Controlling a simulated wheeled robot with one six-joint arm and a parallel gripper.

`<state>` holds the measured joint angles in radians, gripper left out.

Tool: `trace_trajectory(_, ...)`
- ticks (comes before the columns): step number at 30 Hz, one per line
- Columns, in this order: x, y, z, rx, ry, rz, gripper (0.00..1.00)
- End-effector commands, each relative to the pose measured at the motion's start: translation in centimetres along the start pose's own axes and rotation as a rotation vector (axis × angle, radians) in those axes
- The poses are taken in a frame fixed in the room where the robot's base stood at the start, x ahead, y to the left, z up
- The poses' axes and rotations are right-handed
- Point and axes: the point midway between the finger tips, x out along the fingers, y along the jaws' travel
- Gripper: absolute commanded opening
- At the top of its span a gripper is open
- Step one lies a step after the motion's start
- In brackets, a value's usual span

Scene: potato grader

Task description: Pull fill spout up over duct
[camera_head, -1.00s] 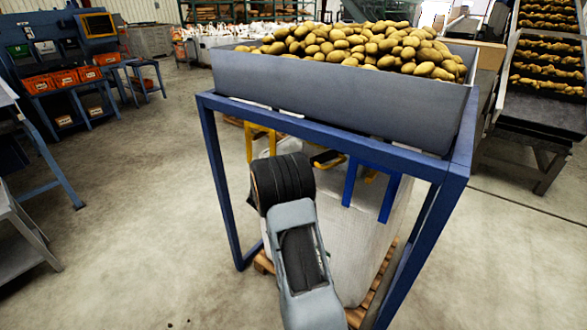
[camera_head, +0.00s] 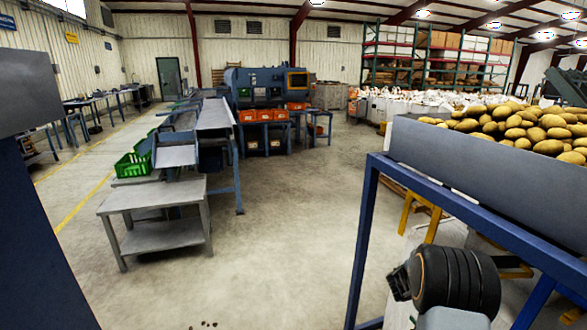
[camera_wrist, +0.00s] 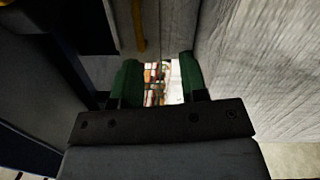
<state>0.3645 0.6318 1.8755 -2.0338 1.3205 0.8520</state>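The potato-filled grey hopper (camera_head: 480,175) stands on a blue frame (camera_head: 364,235) at the right of the head view. A pale bulk bag (camera_head: 400,315) shows partly beneath it, behind my arm. I cannot make out the fill spout or the duct in the head view. Pale woven fabric (camera_wrist: 265,60) rises close along the right side. Whether it belongs to the spout or the bag body, I cannot tell.
A yellow post (camera_head: 405,213) stands beneath the hopper. A grey low table (camera_head: 155,197) and a green crate (camera_head: 135,163) stand at the left, with a blue machine (camera_head: 265,90) and orange bins (camera_head: 265,115) behind. The floor between the table and frame is clear.

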Motion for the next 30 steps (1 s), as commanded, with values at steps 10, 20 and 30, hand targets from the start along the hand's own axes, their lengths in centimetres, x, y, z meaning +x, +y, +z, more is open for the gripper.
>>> trace_trajectory(10,-9.7,-3.2,10.3,-0.121,-0.245,-0.749,0.40)
trace_trajectory(20,-26.9,6.0,14.4,0.214,-0.053,-1.405,0.40)
trace_trajectory(30,-34.4,15.4,17.1,0.470,0.178,-1.598,0.40)
